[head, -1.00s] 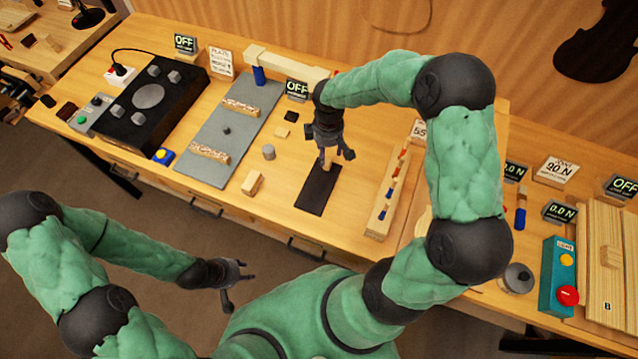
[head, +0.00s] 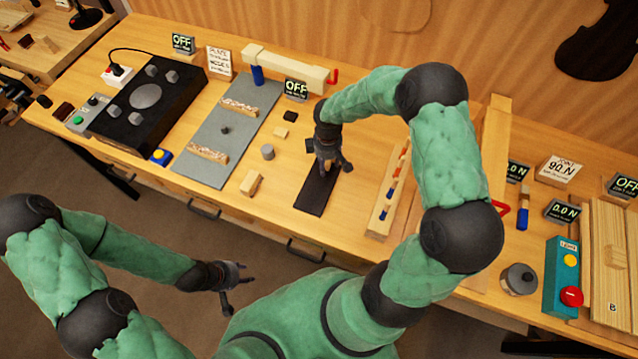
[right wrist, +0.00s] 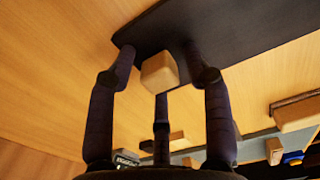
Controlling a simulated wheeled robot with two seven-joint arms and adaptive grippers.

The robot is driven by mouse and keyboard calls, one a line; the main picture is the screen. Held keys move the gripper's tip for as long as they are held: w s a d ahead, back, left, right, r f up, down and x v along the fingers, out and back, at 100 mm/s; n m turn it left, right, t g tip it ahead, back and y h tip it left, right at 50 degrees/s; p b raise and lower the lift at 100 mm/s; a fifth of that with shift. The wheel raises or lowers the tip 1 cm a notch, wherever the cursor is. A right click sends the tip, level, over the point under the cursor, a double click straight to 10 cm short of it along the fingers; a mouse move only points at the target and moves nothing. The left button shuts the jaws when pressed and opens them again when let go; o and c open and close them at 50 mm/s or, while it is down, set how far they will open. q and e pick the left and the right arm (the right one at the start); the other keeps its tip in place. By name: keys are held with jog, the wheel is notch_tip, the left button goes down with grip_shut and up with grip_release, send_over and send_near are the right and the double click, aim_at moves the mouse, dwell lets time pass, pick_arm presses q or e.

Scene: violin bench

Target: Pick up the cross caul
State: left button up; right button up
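A pale wooden block (right wrist: 160,72), which I take to be the cross caul, stands on a dark mat (head: 314,194) on the bench. My right gripper (head: 333,168) points down over the mat and hides the block in the head view. In the right wrist view its fingers (right wrist: 163,70) are spread around the block, with gaps on both sides; I see no clear contact. My left gripper (head: 235,285) is open and empty, off the bench's front edge.
A wooden rack (head: 388,195) with coloured pieces is right of the mat. A grey cylinder (head: 267,152) and a small wooden block (head: 251,183) are left of it. A long bar clamp (head: 290,68) lies behind; another clamp (head: 496,150) is at right.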

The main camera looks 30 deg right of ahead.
grip_shut()
jog(key=shift+r, duration=0.1)
